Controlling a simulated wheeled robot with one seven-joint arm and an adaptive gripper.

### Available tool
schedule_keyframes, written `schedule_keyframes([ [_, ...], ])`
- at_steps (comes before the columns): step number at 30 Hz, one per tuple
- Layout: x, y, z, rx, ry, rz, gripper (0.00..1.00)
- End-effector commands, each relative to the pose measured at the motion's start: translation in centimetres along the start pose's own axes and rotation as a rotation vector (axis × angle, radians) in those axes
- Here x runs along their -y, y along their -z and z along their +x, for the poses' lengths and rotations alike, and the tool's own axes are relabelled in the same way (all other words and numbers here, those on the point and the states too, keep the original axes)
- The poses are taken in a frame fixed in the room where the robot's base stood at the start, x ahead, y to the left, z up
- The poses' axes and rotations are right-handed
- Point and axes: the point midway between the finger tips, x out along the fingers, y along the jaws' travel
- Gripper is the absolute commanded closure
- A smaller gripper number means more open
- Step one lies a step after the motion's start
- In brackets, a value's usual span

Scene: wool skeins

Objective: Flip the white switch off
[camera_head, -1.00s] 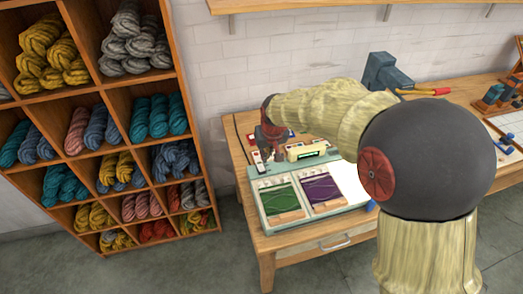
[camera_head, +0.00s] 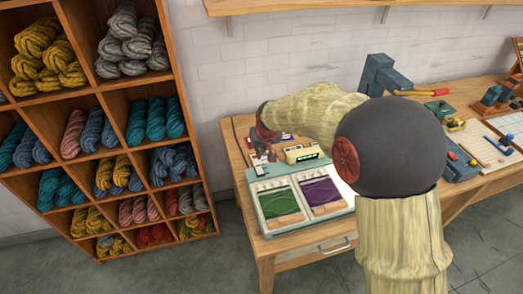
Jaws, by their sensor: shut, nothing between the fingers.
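A pale green panel (camera_head: 251,200) lies on the wooden table, with a green skein card (camera_head: 279,201) and a purple one (camera_head: 320,191) in its front. A small white switch-like piece (camera_head: 258,168) with some red sits at the panel's back left; its on or off position is too small to read. My gripper (camera_head: 268,156) points down at the panel's back left, right by this piece. It is shut and empty. Whether it touches the piece cannot be told. A cream device with a green display (camera_head: 301,154) stands to its right.
My arm covers part of the table behind the panel. A wool shelf (camera_head: 160,115) stands at the left. A blue-grey tool with a yellow and red handle (camera_head: 385,75) stands at the back. Wooden boards and small tools (camera_head: 490,140) lie at the right. A drawer handle (camera_head: 334,247) is at the table's front.

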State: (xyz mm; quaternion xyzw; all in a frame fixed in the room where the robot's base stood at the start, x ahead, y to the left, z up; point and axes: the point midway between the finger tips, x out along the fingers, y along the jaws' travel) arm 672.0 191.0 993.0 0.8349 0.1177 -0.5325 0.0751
Motion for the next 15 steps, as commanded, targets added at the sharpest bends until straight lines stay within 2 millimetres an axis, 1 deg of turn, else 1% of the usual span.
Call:
schedule_keyframes([
  [1, 0.0, -0.1, 1.4, 0.001, 0.000, 0.000, 1.00],
  [6, 0.0, -0.1, 4.5, 0.001, 0.000, 0.000, 1.00],
  [9, 0.0, -1.5, 5.4, 0.001, 0.000, 0.000, 1.00],
  [15, 0.0, -2.6, 6.5, 0.000, 0.000, 0.000, 1.00],
])
